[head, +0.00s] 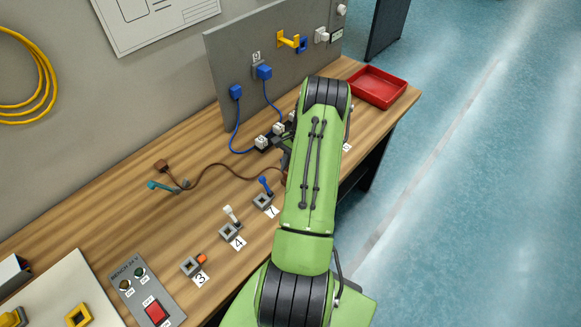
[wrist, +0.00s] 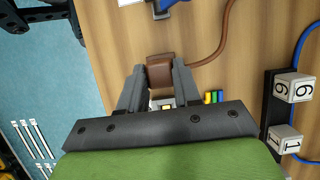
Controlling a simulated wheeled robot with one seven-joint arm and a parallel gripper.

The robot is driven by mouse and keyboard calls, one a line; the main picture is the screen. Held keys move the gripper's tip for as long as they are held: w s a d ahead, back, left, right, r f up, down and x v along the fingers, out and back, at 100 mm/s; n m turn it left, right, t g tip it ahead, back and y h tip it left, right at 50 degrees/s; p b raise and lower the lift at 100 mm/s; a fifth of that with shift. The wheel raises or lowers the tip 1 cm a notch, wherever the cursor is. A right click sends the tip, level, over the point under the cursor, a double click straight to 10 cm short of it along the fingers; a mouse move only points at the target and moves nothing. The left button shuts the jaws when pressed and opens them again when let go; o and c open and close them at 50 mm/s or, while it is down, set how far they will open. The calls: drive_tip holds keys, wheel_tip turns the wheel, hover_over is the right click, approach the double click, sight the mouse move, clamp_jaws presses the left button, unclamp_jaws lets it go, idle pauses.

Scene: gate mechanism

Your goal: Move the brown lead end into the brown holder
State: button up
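In the wrist view the brown lead end (wrist: 160,72) is a brown block between the fingertips of my gripper (wrist: 160,80). Both fingers appear to press against its sides. The cord (wrist: 222,40) leaves it on the right and curves up. My arm hides the gripper in the head view. I cannot make out a brown holder in either view.
Blue plugs (head: 264,72) and a yellow hook (head: 288,40) are on the grey panel. A red tray (head: 378,87) is at the far right. White numbered blocks (wrist: 294,88) stand right of my gripper.

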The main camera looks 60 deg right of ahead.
drive_tip(key=o, duration=0.6)
drive_tip(key=v, duration=1.5)
drive_tip(key=shift+d+r+p, duration=0.15)
drive_tip(key=shift+r+p, duration=0.15)
